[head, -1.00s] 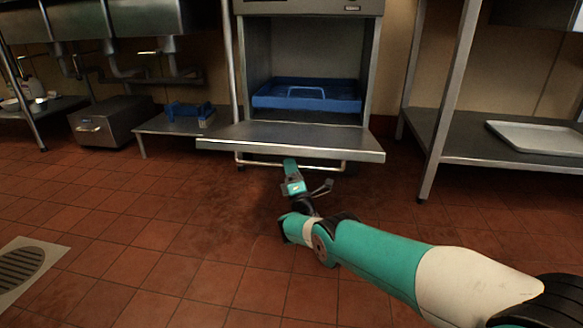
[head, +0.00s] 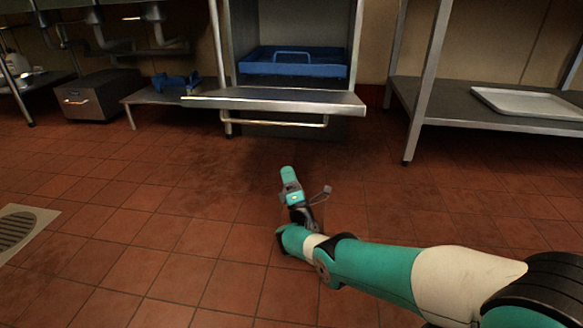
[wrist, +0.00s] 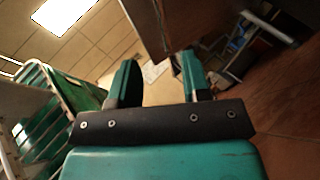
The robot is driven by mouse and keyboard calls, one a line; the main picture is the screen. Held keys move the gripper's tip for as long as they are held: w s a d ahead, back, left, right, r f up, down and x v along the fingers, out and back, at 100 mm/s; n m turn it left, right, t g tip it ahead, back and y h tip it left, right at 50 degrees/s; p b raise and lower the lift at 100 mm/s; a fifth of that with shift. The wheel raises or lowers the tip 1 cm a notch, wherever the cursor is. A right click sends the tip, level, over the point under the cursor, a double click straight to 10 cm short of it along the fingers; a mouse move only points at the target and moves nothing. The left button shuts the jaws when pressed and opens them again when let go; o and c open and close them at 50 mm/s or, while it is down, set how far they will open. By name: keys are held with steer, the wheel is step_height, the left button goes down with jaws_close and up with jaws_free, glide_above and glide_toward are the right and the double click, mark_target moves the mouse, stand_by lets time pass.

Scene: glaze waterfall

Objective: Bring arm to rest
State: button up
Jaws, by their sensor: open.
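My arm reaches in from the lower right of the head view. My gripper (head: 289,174) is above the red tile floor, in front of the open dishwasher door (head: 280,101) and apart from it. In the wrist view my gripper (wrist: 158,82) shows two teal fingers standing apart with nothing between them. A blue rack (head: 293,66) with a handle sits inside the dishwasher, behind the lowered door.
A steel shelf on the right holds a pale tray (head: 530,104). A low table (head: 160,97) on the left bears a blue item (head: 176,83). A metal box (head: 88,97) stands beside it. A floor drain (head: 18,230) lies at lower left. The floor in front is clear.

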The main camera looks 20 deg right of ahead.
steer(key=shift+s+d+f, duration=0.2)
steer(key=shift+s, duration=0.05)
steer(key=shift+d, duration=0.2)
